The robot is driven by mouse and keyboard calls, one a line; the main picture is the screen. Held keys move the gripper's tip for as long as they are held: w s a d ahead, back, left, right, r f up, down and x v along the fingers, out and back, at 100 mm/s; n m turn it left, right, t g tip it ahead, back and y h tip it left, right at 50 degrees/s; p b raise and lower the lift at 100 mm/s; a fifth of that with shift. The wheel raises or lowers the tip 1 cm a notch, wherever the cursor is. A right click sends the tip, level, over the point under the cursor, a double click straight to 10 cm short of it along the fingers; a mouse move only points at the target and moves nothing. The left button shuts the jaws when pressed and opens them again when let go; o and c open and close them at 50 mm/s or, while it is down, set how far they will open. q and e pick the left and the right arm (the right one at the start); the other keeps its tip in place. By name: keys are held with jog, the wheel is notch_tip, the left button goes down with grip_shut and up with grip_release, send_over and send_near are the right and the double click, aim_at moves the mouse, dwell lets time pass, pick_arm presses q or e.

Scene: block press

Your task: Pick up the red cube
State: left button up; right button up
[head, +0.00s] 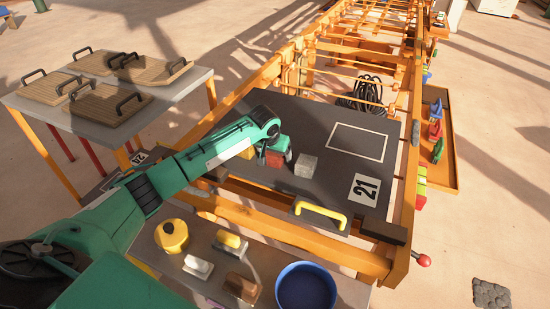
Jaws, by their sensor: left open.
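The red cube (273,159) sits on the dark plate of the press table (330,185), partly covered by my left gripper. My left gripper (278,148) reaches in from the left and is directly over the red cube, jaws open. The fingertips are small here, and I cannot tell whether they touch the cube. A yellow cube (247,153) lies just left of the red one, partly behind my arm. A grey cube (306,166) stands to the right, a short gap away. My right gripper is not in view.
A yellow handle (320,215) rises at the plate's front edge. A lower shelf holds a blue bucket (305,288), a yellow pot (171,236) and brushes. A side table (185,92) carries wooden boards.

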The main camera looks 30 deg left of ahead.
pick_arm(q)
jog(key=shift+w+f, duration=0.15)
jog(key=shift+f, duration=0.2)
jog(key=c, duration=1.3)
